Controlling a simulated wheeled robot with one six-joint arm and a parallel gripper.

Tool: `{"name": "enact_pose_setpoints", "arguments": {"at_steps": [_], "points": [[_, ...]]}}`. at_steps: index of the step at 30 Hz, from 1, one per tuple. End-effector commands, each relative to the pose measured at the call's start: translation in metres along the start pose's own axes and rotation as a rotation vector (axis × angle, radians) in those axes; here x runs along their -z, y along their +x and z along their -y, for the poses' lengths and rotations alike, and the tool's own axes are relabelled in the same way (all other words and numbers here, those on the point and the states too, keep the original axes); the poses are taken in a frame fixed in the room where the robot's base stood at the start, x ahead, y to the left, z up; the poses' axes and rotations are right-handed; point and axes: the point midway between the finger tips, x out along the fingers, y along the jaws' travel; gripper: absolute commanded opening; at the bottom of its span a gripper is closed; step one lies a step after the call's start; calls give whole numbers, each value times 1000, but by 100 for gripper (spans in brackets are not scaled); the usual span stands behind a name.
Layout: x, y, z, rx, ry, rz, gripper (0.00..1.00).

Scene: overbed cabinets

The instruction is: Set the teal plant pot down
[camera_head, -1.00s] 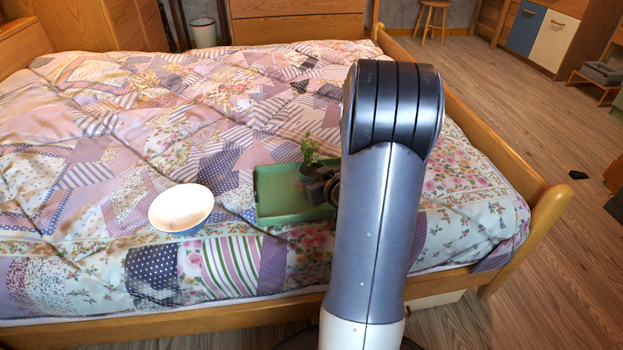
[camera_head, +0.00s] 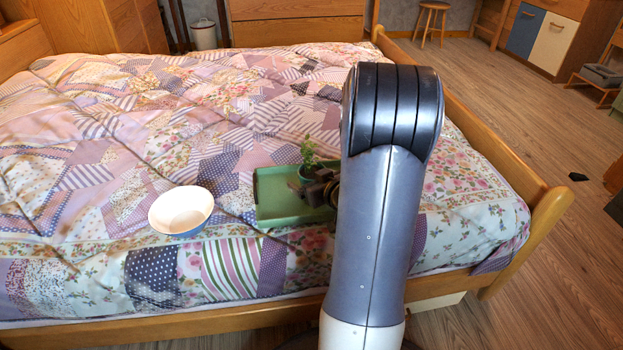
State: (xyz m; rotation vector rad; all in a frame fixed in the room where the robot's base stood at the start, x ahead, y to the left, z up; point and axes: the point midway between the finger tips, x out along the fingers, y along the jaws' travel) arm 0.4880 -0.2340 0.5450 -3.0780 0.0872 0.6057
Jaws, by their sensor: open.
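The teal plant pot (camera_head: 307,172) with a small green plant (camera_head: 308,150) stands upright on the green tray (camera_head: 274,190), which lies on the bed. My gripper (camera_head: 303,188) is low over the tray, just in front of the pot in the picture. It is open. It hides the lower front of the pot, and my arm hides the right part of the tray. I cannot tell whether the fingers still touch the pot.
A white and blue bowl (camera_head: 181,211) rests on the quilt left of the tray. The patchwork quilt (camera_head: 130,120) is uneven but mostly free of objects. The wooden bed rail (camera_head: 505,165) runs along the right.

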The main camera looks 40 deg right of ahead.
Motion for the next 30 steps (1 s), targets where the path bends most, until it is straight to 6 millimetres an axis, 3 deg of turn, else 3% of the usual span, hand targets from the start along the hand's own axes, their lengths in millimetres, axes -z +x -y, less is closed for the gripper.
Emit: {"name": "enact_pose_setpoints", "arguments": {"at_steps": [9,15,21,30], "points": [[4,-71,-1,-4,9,8,84],[4,-104,-1,-3,9,5,84],[3,-120,0,-1,7,4,84],[3,-122,0,1,6,2,84]]}}
